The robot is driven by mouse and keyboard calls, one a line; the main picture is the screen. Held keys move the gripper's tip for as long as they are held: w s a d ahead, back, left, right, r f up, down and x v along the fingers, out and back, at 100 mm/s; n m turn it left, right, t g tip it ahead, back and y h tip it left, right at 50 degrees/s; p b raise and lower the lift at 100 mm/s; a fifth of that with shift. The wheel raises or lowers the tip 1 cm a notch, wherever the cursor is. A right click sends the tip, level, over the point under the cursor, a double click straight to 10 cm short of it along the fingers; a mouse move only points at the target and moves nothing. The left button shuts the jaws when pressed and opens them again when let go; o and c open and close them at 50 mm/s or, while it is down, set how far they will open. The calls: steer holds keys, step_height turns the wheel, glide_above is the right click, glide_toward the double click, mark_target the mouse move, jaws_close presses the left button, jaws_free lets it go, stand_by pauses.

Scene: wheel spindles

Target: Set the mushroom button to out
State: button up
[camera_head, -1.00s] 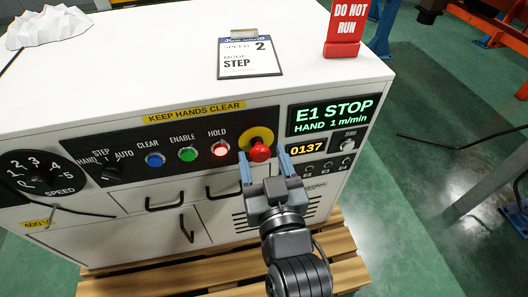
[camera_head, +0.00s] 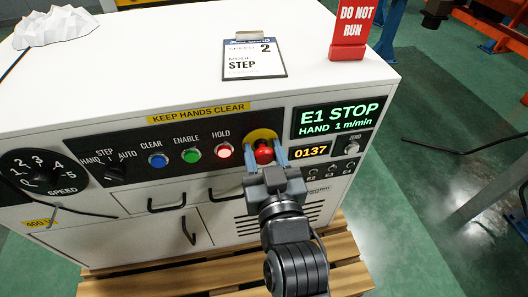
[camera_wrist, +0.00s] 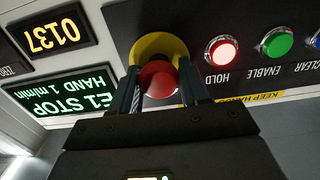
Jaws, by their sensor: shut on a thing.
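The red mushroom button (camera_head: 264,153) sits on its yellow backing plate (camera_head: 257,134) on the black front panel. My gripper (camera_head: 264,157) reaches it from the front, with one finger on each side, shut on the button's head. In the wrist view the red button (camera_wrist: 158,80) lies between the two fingers of my gripper (camera_wrist: 158,92), in front of the yellow plate (camera_wrist: 160,45). The button's stem is hidden behind its head. The green display (camera_head: 340,114) reads "E1 STOP, HAND 1 m/min".
The lit red HOLD button (camera_head: 223,150), green ENABLE button (camera_head: 191,155) and blue CLEAR button (camera_head: 158,160) lie left of my gripper. The counter display (camera_head: 310,151) reading 0137 is close on the right. A card (camera_head: 254,60) and a red sign (camera_head: 350,28) stand on the white top.

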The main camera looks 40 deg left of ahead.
jaws_close()
steer(key=shift+d, duration=0.1)
steer(key=shift+s+d+p, duration=0.3)
steer(key=shift+s+d, duration=0.05)
steer(key=o, duration=0.8)
jaws_free()
steer(key=shift+s+d, duration=0.1)
steer(key=shift+p+v, duration=0.55)
steer(key=shift+v, duration=3.3)
